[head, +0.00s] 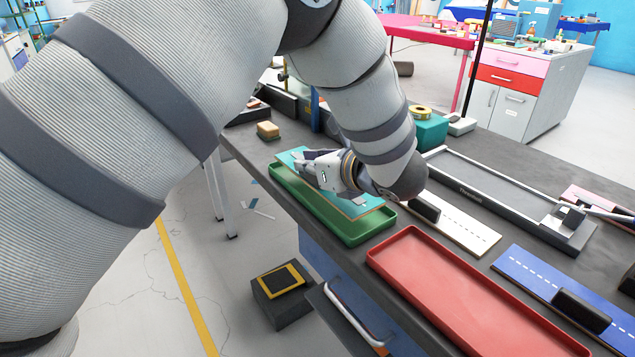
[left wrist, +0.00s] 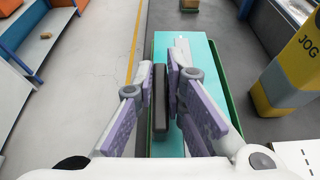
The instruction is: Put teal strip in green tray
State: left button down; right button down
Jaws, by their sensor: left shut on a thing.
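The teal strip (head: 360,208) is a long flat board with a dark block-like grip (left wrist: 160,97) on its top. My left gripper (head: 318,170) is shut on this grip, with one finger on each side of it in the left wrist view (left wrist: 162,75). The strip, also seen in the left wrist view (left wrist: 203,55), lies over the green tray (head: 318,217), roughly in line with it. The tray's near wall and right end show. I cannot tell whether the strip touches the tray. My right gripper is not in view.
A red tray (head: 470,310) stands close to the right of the green tray. A white dashed board (head: 465,228) and a blue dashed board (head: 525,268) lie behind it. A grey frame (head: 480,185) and a sponge-like block (head: 268,130) are also on the bench.

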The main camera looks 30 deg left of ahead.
aim_at(311, 180)
pick_arm(q)
jog(key=shift+w+a+f, duration=0.25)
jog(key=shift+w+f, duration=0.3)
jog(key=shift+f, duration=0.15)
jog(key=f, duration=0.3)
jog(key=shift+w+f+b, duration=0.15)
jog(key=shift+w+b, duration=0.05)
jog(key=shift+b, duration=0.1)
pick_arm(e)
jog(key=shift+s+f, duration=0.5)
pick_arm(q)
jog(key=c, duration=1.7)
grip_release()
jog(key=shift+o, duration=0.2)
